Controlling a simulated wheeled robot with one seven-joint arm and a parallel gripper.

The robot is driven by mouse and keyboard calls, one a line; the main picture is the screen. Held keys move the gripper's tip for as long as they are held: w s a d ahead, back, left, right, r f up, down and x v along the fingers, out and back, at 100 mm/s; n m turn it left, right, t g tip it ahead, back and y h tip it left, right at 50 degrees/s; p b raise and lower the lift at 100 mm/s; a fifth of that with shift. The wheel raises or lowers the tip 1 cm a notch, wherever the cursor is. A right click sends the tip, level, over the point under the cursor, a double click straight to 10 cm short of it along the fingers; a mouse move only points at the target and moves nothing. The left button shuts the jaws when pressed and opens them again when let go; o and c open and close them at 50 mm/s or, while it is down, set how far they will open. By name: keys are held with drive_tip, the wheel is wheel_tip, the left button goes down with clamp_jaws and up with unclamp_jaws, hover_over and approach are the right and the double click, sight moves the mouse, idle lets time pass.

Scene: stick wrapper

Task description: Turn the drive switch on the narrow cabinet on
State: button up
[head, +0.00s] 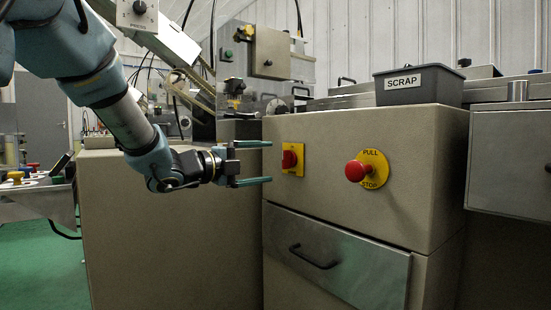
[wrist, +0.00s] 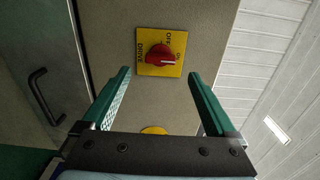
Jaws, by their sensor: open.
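The drive switch (head: 291,158) is a red knob on a yellow plate, high on the left of the beige narrow cabinet's front (head: 330,214). In the wrist view the switch (wrist: 160,56) shows a white mark pointing right. The labels DRIVE, OFF and ON stand around it; I cannot tell surely which label the mark meets. My gripper (head: 270,162) is open and empty, with one green finger above the other in the head view. Its tips are just left of the switch there. In the wrist view the fingers (wrist: 159,73) stand either side of the knob, apart from it.
A red PULL STOP button (head: 356,171) on a yellow disc sits right of the switch. Below is a metal drawer with a black handle (head: 314,258). A grey SCRAP bin (head: 418,86) stands on the cabinet. A clear-fronted machine (head: 268,55) rises behind my gripper.

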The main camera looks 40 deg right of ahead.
drive_tip(key=a, duration=0.5)
drive_tip(key=shift+w+a+p, duration=0.1)
drive_tip(key=shift+a+p, duration=0.1)
drive_tip(key=shift+p, duration=0.2)
